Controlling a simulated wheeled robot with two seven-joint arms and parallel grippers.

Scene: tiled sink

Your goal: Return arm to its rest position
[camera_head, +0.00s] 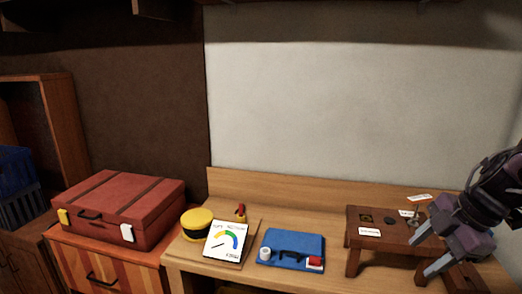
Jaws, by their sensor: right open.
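My right arm comes in from the right edge. Its gripper (422,246) is open and empty, with two grey fingers spread apart and pointing left. It shows in front of the right side of a small dark wooden stand (354,227) and hides part of it. I cannot tell whether the fingers touch the stand. My left gripper is not in view.
A wooden desk (205,276) bears a blue tray (312,244), a gauge card (227,241) and a yellow-and-black round object (196,225). A red suitcase (120,208) lies on a cabinet at left. A pale wall (350,100) stands behind.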

